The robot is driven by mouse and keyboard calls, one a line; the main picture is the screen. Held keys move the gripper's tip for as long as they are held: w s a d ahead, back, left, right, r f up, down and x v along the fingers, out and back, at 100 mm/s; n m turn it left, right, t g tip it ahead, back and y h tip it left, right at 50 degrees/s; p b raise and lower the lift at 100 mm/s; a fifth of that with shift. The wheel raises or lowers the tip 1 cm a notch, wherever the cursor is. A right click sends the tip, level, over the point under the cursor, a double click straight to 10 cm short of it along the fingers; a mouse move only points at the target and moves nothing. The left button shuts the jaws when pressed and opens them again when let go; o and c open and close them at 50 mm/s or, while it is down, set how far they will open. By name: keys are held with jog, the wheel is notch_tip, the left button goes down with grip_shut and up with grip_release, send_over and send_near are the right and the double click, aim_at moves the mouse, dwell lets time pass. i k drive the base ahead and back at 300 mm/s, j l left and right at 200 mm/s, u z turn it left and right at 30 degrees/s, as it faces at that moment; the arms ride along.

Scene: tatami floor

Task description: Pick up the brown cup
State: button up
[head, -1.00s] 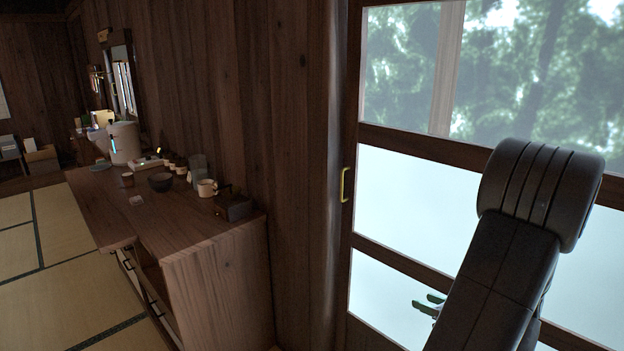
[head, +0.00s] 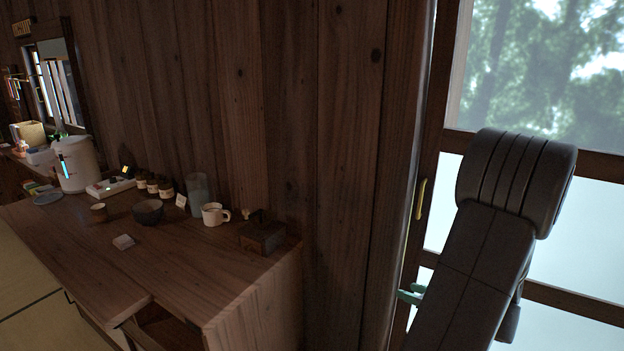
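The brown cup (head: 98,212) is small and stands upright on the wooden counter, left of a dark bowl. My gripper (head: 411,293) shows only as green fingertips at the left edge of my dark arm, in front of the door frame. The two tips look apart, with nothing seen between them. The rest of the gripper is hidden behind the arm. It is well to the right of the cup and far from it.
The wooden counter (head: 185,262) also holds a dark bowl (head: 148,212), a white mug (head: 214,214), a glass (head: 197,190), a dark box (head: 262,236), a white kettle (head: 75,165) and several small jars. Tatami floor (head: 22,270) is clear at the left.

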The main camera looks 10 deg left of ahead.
aim_at(99, 212)
jog(key=i+j, duration=0.1)
jog(key=j, duration=1.25)
jog(key=i+j, duration=0.1)
jog(key=j, duration=2.6)
jog(key=i+j, duration=0.15)
jog(key=j, duration=1.25)
